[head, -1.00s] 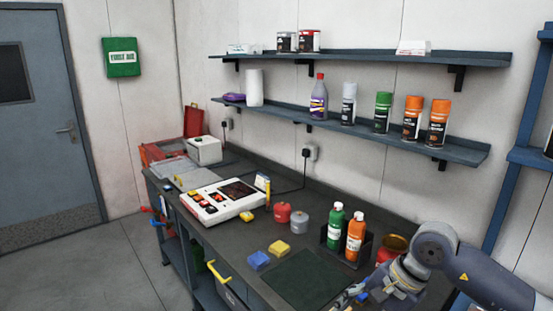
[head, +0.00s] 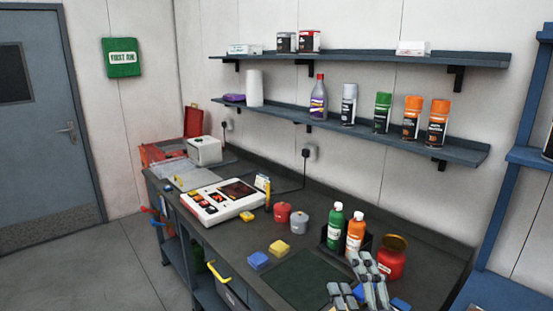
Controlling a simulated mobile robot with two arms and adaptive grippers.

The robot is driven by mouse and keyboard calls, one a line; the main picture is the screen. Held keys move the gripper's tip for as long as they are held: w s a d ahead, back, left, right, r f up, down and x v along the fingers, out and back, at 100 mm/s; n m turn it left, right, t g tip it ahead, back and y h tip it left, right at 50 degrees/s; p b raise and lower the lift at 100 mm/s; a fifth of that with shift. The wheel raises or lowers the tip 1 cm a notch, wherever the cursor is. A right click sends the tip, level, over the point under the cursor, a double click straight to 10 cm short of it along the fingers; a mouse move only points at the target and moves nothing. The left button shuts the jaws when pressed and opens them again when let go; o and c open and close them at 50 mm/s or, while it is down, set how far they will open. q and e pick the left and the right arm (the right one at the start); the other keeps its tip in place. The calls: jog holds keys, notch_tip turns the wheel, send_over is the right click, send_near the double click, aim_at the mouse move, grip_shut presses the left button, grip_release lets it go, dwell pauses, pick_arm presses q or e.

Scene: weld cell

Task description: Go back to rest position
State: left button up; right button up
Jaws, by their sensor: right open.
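My right gripper (head: 353,284) shows at the bottom edge of the head view, right of centre. Its grey fingers are apart and I see nothing between them. It appears in front of the dark green mat (head: 297,280) and the red tin (head: 391,262) with a gold lid. The rest of the right arm is out of the picture. My left gripper is not in view.
Two wall shelves (head: 360,56) hold cans. Floor is free at the left.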

jog(key=s+d+f+m+g+h, duration=0.2)
jog(key=d+f+m, duration=0.15)
jog(key=f, duration=0.25)
jog(key=s+d+f+m+g+h, duration=0.2)
jog(key=s+f+m+g, duration=0.15)
jog(key=f, duration=0.25)
jog(key=s+f+m+g, duration=0.8)
jog(key=s+f+g, duration=0.3)
jog(key=s+f, duration=0.9)
jog(key=s+f+b, duration=0.3)
jog(key=f+b, duration=0.3)
jog(key=f, duration=2.2)
jog(key=s+d+f+g+b, duration=0.1)
jog(key=s+f+b, duration=0.1)
jog(key=s+f, duration=0.6)
jog(key=s+d+f+g+b, duration=0.1)
jog(key=s+d+f+b, duration=0.1)
jog(key=s+f, duration=0.7)
notch_tip(320, 180, down, 4)
jog(key=shift+d+r+y, duration=0.25)
jog(key=shift+y, duration=0.05)
